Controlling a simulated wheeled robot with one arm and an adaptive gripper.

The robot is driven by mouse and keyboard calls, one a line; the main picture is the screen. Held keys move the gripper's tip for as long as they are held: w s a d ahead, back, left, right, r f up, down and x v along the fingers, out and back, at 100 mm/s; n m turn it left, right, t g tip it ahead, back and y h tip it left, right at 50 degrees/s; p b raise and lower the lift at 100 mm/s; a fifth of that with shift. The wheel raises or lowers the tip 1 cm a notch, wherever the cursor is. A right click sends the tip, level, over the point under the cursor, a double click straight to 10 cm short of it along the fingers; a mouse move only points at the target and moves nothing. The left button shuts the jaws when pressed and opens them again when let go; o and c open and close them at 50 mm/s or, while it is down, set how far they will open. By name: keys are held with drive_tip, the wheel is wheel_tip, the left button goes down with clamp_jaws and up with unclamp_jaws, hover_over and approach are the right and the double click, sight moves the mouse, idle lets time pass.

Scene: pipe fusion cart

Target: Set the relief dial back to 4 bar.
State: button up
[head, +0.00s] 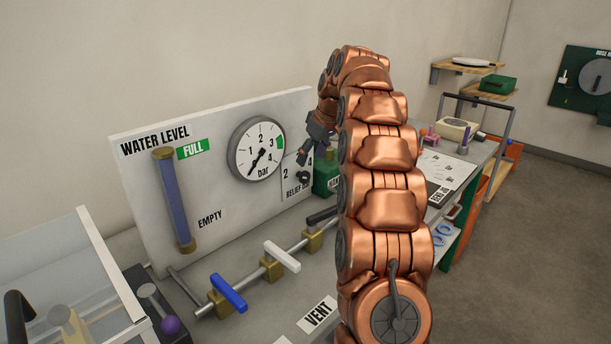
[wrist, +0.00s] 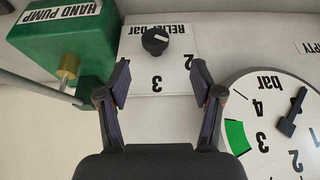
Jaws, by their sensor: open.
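The relief dial is a small black knob (wrist: 155,41) with a short white mark, on a white plate (wrist: 140,72). The wrist view shows it upside down, with a 3 below the knob and a 2 to the right. The white mark appears to point rightward there, but its exact reading is unclear. The 4 is not visible in that view. My gripper (wrist: 160,82) is open and empty, its fingers apart on either side of the plate's lower part, the knob beyond the tips. In the head view, my gripper (head: 314,154) is in front of the plate, above the knob (head: 303,178).
A green hand pump box (head: 327,178) is on the other side. A pipe with blue, white and black valve handles (head: 281,256) runs below the panel.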

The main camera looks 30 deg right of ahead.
sight(306, 172)
drive_tip(key=shift+d+p+x, duration=0.15)
drive_tip(key=shift+p+x, duration=0.2)
drive_tip(key=shift+x, duration=1.65)
drive_tip(key=shift+d+p+x, duration=0.2)
drive_tip(key=shift+p+x, duration=0.15)
drive_tip(key=shift+x, duration=1.6)
drive_tip(key=shift+w, duration=0.2)
drive_tip(key=shift+c, duration=0.2)
drive_tip(key=c, duration=1.1)
